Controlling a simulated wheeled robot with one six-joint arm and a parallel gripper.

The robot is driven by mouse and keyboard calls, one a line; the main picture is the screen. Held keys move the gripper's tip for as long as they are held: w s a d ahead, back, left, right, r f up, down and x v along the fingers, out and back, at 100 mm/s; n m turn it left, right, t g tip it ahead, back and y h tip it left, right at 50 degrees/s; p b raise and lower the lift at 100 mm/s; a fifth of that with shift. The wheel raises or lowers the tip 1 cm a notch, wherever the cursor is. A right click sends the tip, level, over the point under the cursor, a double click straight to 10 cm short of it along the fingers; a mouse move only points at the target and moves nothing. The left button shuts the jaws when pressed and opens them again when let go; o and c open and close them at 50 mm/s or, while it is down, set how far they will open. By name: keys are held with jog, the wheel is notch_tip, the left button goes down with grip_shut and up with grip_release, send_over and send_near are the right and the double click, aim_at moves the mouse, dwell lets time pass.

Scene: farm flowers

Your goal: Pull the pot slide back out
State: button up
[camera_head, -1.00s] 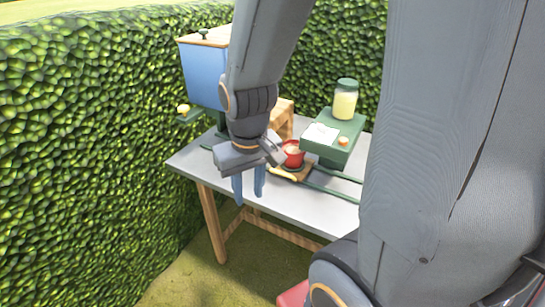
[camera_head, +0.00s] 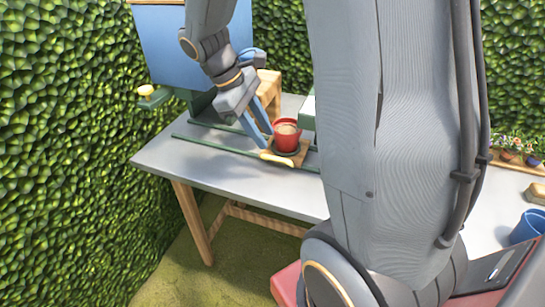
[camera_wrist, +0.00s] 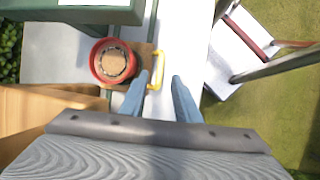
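The pot slide is a small wooden board (camera_head: 297,157) with a yellow handle (camera_head: 276,158) on its front edge. A red pot (camera_head: 287,137) with brown filling stands upright on it. In the wrist view the red pot (camera_wrist: 113,62) is left of my fingers, and the yellow handle (camera_wrist: 155,70) lies between and just beyond the blue fingertips. My gripper (camera_head: 262,139) is open and points down beside the pot; it also shows in the wrist view (camera_wrist: 160,78). I cannot tell whether a finger touches the handle.
Green rails (camera_head: 222,148) run along the grey table (camera_head: 190,167). A blue hopper (camera_head: 160,45) with a yellow knob (camera_head: 146,90) below it and a wooden block (camera_head: 268,88) stand behind. A blue bucket (camera_head: 527,228) and a flower tray (camera_head: 516,163) are at the right.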

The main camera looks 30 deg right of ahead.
aim_at(278, 158)
jog(key=x, duration=0.7)
jog(key=shift+f, duration=0.15)
jog(key=shift+s, duration=0.1)
grip_shut()
